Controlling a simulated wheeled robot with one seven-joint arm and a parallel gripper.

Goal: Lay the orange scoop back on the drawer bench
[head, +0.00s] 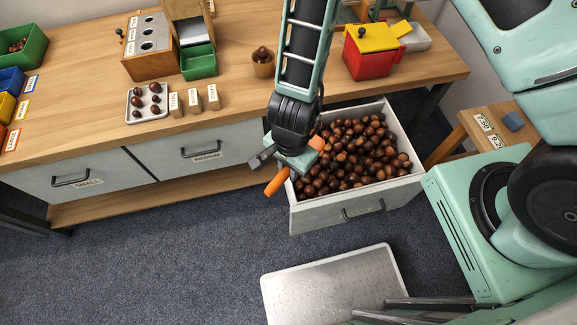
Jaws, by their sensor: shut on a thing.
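The orange scoop (277,182) is in my gripper (272,163), over the left front corner of the open drawer (340,210). Its orange handle slants down to the left past the drawer's edge. An orange part also shows on the right side of the gripper, toward the chestnuts. The gripper is shut on the scoop, and its fingers and palm hide the scoop's middle. The drawer bench (225,112) is a long wooden top behind the gripper. The open drawer is full of brown chestnuts (350,155).
On the bench stand a tray of chestnuts (147,103), small label blocks (194,98), a wooden cup (263,64), a holed wooden box (147,48), a green bin (198,62) and a red-yellow box (370,52). Bare wood shows left of my arm. Drawers labelled SMALL (75,180) and MEDIUM (202,150) are closed.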

